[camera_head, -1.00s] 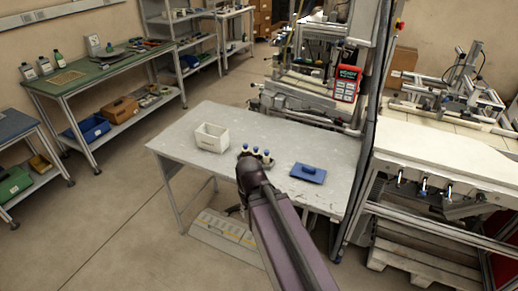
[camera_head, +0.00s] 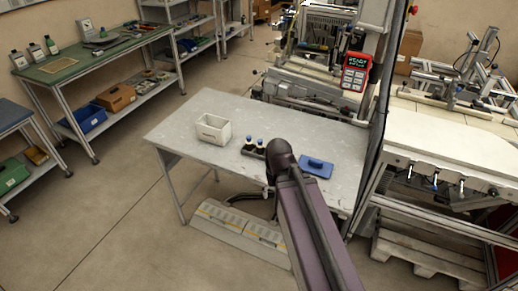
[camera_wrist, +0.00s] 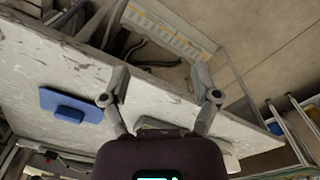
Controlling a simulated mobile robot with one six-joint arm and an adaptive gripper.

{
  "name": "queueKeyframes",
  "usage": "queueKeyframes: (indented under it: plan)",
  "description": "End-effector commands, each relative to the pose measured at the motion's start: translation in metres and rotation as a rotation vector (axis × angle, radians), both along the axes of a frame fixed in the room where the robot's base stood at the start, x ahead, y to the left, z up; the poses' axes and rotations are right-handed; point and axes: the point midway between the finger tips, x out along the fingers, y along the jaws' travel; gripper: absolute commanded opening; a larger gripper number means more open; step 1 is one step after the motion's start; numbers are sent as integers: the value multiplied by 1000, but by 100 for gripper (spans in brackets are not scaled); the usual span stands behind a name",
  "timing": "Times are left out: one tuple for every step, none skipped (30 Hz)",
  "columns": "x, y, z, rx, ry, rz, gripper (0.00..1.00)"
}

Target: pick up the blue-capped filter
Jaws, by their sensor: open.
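Small dark bottles with blue caps stand upright in a dark holder (camera_head: 254,153) on the grey work table (camera_head: 205,161). Two blue caps show, the left one (camera_head: 249,139) and the right one (camera_head: 260,143). My arm's dark end is just right of them in the head view and may hide more of the holder. My gripper (camera_wrist: 160,98) is open and empty in the wrist view, its fingers spread above the table near its edge. I cannot make out the blue caps in the wrist view. The fingers are hidden in the head view.
A white open bin (camera_head: 213,129) stands left of the holder. A blue block with a raised top (camera_head: 316,168) lies to the right, and it also shows in the wrist view (camera_wrist: 70,107).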

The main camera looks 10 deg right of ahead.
Motion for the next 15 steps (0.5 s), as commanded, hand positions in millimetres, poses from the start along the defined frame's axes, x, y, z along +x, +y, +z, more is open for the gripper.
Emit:
queueKeyframes:
  plan:
    - [4, 0, 2, 0, 0, 2, 86]
    - [7, 0, 3, 0, 0, 3, 86]
    - [12, 0, 5, 0, 0, 5, 86]
    - [17, 0, 6, 0, 0, 7, 86]
    - [22, 0, 8, 0, 0, 10, 86]
    - [30, 0, 11, 0, 0, 13, 86]
    - [37, 0, 14, 0, 0, 16, 86]
    - [45, 0, 16, 0, 0, 20, 86]
    - [56, 0, 20, 0, 0, 25, 86]
    - [66, 0, 24, 0, 0, 29, 86]
    - [76, 0, 27, 0, 0, 35, 86]
    - [90, 0, 32, 0, 0, 42, 86]
    - [101, -4, 35, 0, 0, 44, 86]
    - [112, -5, 39, 0, 0, 48, 86]
    - [127, -5, 44, 0, 0, 56, 86]
